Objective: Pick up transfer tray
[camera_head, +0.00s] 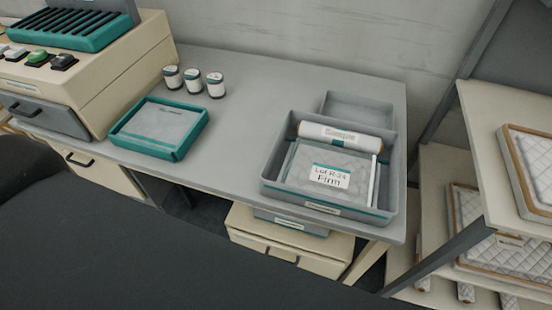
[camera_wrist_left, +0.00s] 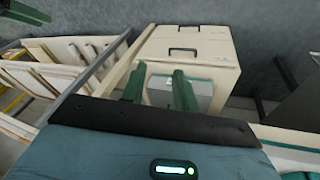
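A grey tray (camera_head: 268,188) with a teal stripe stands on the table. It holds a white roll marked "Sample" and a quilted pad with a card reading "Lot R-24 Firm". A second grey, teal-striped tray (camera_head: 291,226) sits lower, on a cream drawer cabinet, partly hidden by the table. No label that I can read says which is the transfer tray. My left gripper (camera_wrist_left: 160,88) shows in the left wrist view with its two green fingers apart and nothing visibly held. Dark green parts at that view's top left may be my right gripper (camera_wrist_left: 26,13); its opening is unclear.
A cream machine (camera_head: 95,85) stands left. Shelves (camera_head: 490,140) with quilted pads stand right. The table's middle is clear.

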